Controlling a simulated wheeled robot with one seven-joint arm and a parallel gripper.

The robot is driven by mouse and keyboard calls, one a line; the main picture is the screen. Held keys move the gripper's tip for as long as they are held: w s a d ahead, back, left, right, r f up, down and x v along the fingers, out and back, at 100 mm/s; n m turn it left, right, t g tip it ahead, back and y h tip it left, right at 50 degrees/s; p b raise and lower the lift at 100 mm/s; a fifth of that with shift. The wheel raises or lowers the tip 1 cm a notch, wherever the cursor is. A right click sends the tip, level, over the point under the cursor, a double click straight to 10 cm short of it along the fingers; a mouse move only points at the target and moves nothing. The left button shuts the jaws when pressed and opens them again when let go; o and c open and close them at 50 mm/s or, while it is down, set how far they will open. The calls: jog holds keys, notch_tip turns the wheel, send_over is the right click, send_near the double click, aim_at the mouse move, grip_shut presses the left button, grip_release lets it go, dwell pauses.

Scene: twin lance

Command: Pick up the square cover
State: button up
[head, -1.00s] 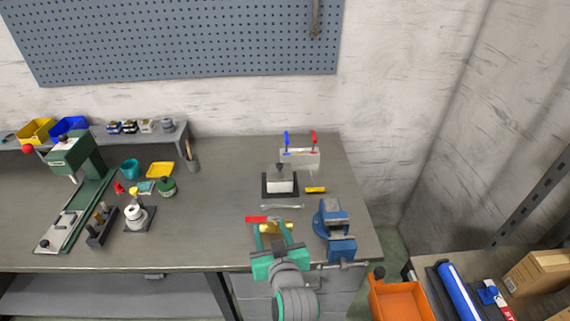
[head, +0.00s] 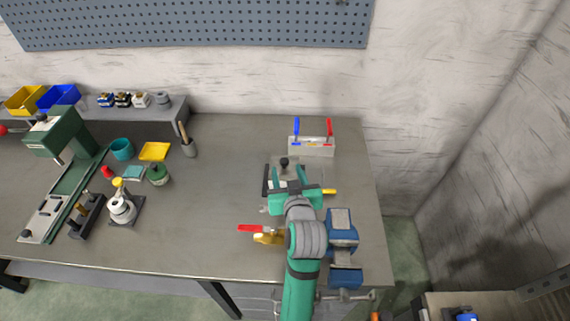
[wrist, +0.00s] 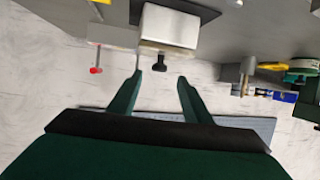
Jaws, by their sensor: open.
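The square cover is a pale grey block with a black knob (head: 284,162) on top. It sits on a dark square base on the workbench, and my gripper partly hides it in the head view. In the wrist view, the cover (wrist: 168,27) is at the top centre, its black knob pointing down in the picture. My gripper (head: 292,186) is open and empty, over the near side of the cover. In the wrist view its two fingertips (wrist: 160,80) are spread on either side of the knob's line, apparently short of the knob.
A blue vise (head: 342,232) stands close at right. A red-handled tool (head: 252,229) lies in front. A holder with blue and red handles (head: 312,146) stands behind. A green press (head: 62,145) and small parts are at left. The bench between is clear.

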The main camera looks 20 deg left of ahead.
aim_at(284, 160)
jog(key=shift+x, duration=3.8)
jog(key=shift+w+d, duration=0.15)
grip_shut()
jog(key=shift+r, duration=0.15)
